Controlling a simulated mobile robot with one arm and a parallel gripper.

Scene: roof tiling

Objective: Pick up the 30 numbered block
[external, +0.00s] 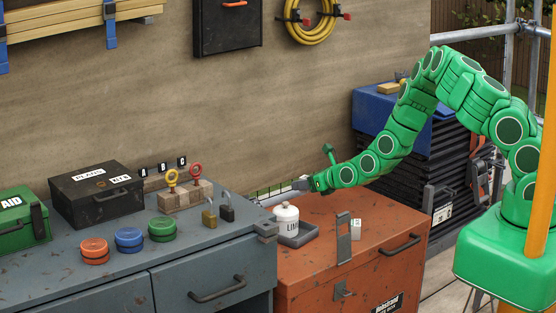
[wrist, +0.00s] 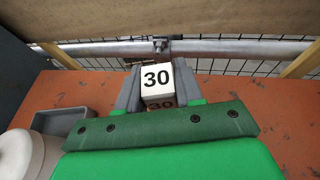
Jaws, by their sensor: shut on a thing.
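The white block numbered 30 (wrist: 157,78) sits between the grey fingers of my gripper (wrist: 157,92) in the wrist view, its number facing the camera. A darker face below it also shows a 30. My gripper is shut on this block. In the external view my gripper (external: 303,185) is at the back edge of the orange cabinet, beside the wall. The held block cannot be made out there. I cannot tell whether the block touches the cabinet top.
A white bottle (external: 286,219) stands by a grey tray (external: 298,236) on the orange cabinet (external: 325,211). A grey workbench (external: 110,278) with padlocks and pucks adjoins on the left.

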